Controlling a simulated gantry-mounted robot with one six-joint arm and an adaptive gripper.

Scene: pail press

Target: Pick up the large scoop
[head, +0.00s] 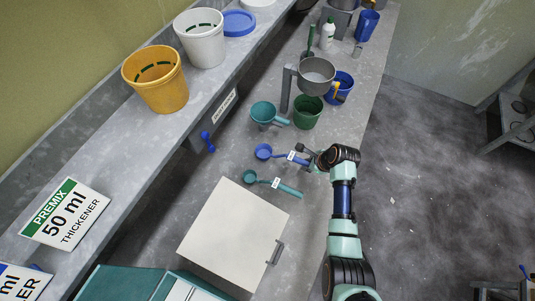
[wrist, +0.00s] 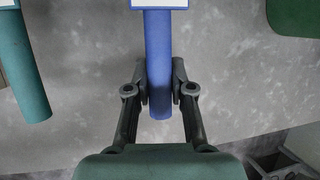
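A blue scoop (head: 263,152) lies on the grey bench, its handle pointing right towards my gripper and carrying a white tag. My gripper (head: 309,159) is at the free end of this handle. In the wrist view the two fingers (wrist: 159,85) sit close against both sides of the blue handle (wrist: 158,40), with no clear gap. The handle's end sticks out between them towards the palm. A teal scoop (head: 250,177), also tagged, lies beside it nearer the white board; its handle (wrist: 24,70) is at the left of the wrist view. Which scoop is larger is hard to judge.
A teal jug-like vessel with a handle (head: 263,112) and a green pail (head: 307,112) stand beyond the scoops. A metal pot (head: 317,74) is on a stand, near a blue jug (head: 342,86). A raised shelf with pails runs along the left.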

